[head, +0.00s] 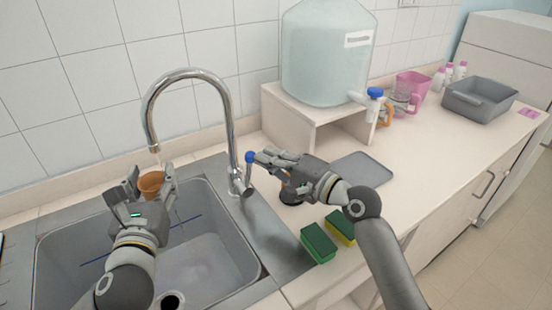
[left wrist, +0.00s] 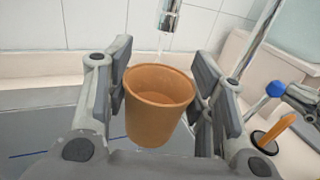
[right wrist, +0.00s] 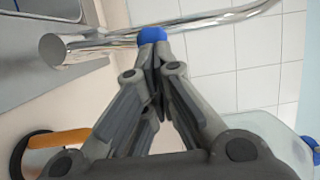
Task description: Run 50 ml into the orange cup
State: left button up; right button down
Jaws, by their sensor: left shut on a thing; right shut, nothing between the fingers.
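The orange cup (head: 151,183) is held roughly upright over the sink, beneath the tap spout (head: 154,147). A faint pale streak shows under the spout (left wrist: 168,18), perhaps water. The chrome tap (head: 234,140) has a lever with a blue tip (head: 249,157). My right gripper (head: 258,157) is shut and empty, its fingertips at the blue tip (right wrist: 152,35); I cannot tell whether they touch. No level marks are readable on the cup.
The grey sink (head: 205,255) lies below the cup. A large water carboy (head: 325,60) with a blue-topped spigot stands on a white riser (head: 295,112). An orange-handled item (right wrist: 70,138) sits near my right gripper.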

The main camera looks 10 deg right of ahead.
jog(key=shift+s+a+r+n, duration=0.1)
jog(key=shift+a+n, duration=0.2)
jog(key=shift+n, duration=0.1)
dwell(0.3)
jog(key=s+d+m, duration=0.1)
jog(key=s+d, duration=0.7)
jog(key=d, duration=0.3)
jog(key=s+a+x, duration=0.1)
jog(key=a+x, duration=0.1)
jog(key=x, duration=1.1)
jog(key=shift+s+f, duration=0.3)
jog(key=shift+f, duration=0.05)
